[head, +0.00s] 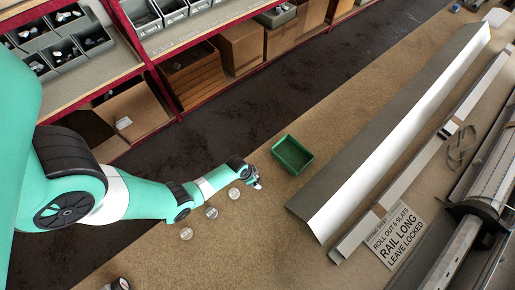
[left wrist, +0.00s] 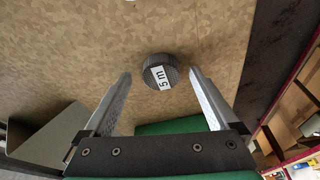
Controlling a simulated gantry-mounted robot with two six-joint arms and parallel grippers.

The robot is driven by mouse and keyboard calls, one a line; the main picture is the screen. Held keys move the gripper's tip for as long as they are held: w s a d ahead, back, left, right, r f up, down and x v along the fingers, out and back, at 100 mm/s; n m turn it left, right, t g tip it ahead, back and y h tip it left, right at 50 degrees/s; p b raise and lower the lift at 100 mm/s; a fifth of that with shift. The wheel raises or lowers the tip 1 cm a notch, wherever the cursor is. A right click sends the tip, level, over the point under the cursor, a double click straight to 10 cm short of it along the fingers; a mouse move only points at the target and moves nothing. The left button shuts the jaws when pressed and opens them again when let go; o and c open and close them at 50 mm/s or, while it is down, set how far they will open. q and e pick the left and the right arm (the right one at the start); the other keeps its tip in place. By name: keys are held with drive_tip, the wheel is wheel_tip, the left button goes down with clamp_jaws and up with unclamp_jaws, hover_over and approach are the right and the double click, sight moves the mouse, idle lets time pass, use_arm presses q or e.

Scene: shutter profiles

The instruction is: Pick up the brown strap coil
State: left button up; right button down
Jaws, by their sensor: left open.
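A dark grey-brown strap coil (left wrist: 161,66) with a white "5 m" label lies on the bench in the left wrist view. My left gripper (left wrist: 159,76) is open, with a finger to each side of the coil in the picture and a gap on both sides. In the head view my left gripper (head: 257,184) is low over the bench, just left of the green tray (head: 292,155). Small round coils with pale tops lie in a row below it: one near the gripper (head: 234,193), one further left (head: 211,212) and another (head: 186,233). My right gripper is not in view.
The green tray shows behind my fingers in the left wrist view (left wrist: 150,128). A long folded metal profile (head: 400,125) and a rail sign (head: 397,236) lie to the right. Shelves with bins (head: 65,55) stand beyond the dark floor. The bench around the coils is clear.

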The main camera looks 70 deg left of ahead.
use_arm(q)
drive_tip(key=shift+w+a+f, duration=0.15)
drive_tip(key=shift+f, duration=0.1)
drive_tip(key=c, duration=1.4)
drive_tip(key=shift+r, duration=0.1)
drive_tip(key=shift+c, duration=0.2)
